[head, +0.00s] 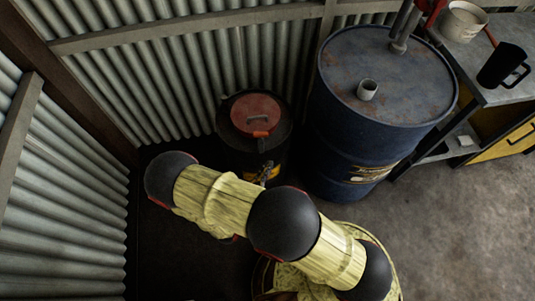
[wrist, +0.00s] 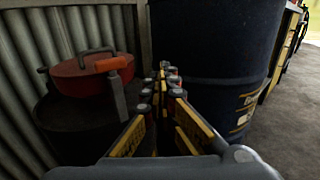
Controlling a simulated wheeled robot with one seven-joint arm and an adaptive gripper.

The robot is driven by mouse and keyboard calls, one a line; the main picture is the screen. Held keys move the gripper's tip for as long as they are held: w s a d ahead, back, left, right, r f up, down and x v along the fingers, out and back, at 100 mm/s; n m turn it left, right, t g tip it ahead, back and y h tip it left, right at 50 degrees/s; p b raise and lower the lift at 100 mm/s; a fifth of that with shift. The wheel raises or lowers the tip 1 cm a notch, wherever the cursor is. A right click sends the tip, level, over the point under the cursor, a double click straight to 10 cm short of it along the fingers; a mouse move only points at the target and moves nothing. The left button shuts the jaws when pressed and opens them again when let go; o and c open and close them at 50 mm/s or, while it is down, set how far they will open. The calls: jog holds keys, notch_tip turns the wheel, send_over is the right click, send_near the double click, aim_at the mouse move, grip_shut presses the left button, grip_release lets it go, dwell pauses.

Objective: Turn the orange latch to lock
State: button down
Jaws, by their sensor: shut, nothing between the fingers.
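The orange latch (head: 261,134) sits at the front edge of a round red lid (head: 254,110) on a small dark drum (head: 232,158). In the wrist view the latch (wrist: 113,64) is an orange piece with a grey bar hanging down over the drum's side. The lid (wrist: 80,82) has a dark handle on top. My gripper (wrist: 164,70) is shut and empty, its fingers pointing forward just right of the latch, with a gap showing in the picture. In the head view my gripper (head: 265,168) is small and dark, in front of the drum below the latch.
Corrugated walls (head: 160,80) close in behind and left. Floor (head: 450,210) is clear at right.

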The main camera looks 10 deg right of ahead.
jog(key=s, duration=0.2)
jog(key=shift+s+a, duration=0.15)
jog(key=shift+s, duration=0.2)
dwell(0.4)
